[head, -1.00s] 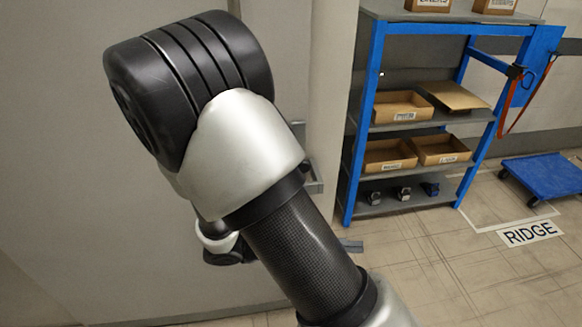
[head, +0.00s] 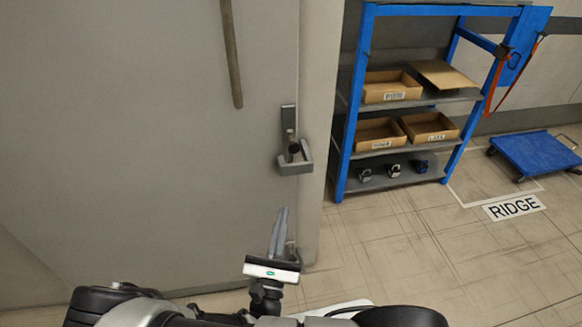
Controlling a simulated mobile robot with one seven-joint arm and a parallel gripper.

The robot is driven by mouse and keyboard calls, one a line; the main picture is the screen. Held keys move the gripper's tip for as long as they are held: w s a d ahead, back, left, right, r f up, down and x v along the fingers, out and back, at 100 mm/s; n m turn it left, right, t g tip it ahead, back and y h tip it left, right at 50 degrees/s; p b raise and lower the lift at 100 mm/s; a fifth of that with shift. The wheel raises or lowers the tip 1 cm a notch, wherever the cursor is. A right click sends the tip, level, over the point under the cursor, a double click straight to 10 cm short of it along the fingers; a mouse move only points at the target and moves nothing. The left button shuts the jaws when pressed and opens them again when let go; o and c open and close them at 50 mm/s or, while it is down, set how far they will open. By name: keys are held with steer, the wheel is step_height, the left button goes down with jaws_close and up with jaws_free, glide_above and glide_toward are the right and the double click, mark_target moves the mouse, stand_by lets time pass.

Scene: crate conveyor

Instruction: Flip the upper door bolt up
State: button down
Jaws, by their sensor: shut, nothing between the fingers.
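The upper door bolt (head: 296,164) is grey metal, with an upright plate, a dark round part and an angular bracket. It sits near the right edge of the grey door (head: 160,150). I cannot tell its exact bolt position. My gripper (head: 282,212) is in front of the door below the bolt, its thin fingers shut and pointing up, apart from the bolt in the picture. Another small metal fitting (head: 291,250) shows low on the door edge, partly hidden behind my gripper.
A long bar handle (head: 231,55) runs down the door above left of the bolt. A blue-framed shelf (head: 352,105) with cardboard boxes stands right of the door post. A blue cart (head: 535,155) and a RIDGE floor label (head: 514,207) lie farther right. Floor between is clear.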

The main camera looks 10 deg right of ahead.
glide_toward(291, 146)
steer(key=w+d+f, duration=0.2)
steer(key=w+d, duration=0.1)
steer(key=w, duration=0.2)
steer(key=shift+w+a+r+b, duration=0.1)
steer(key=shift+w+r+b, duration=0.2)
steer(key=shift+r, duration=0.2)
steer(key=shift+r, duration=0.15)
step_height(291, 146, up, 8)
steer(key=p, duration=0.8)
steer(key=shift+p, duration=0.3)
steer(key=shift+f, duration=0.45)
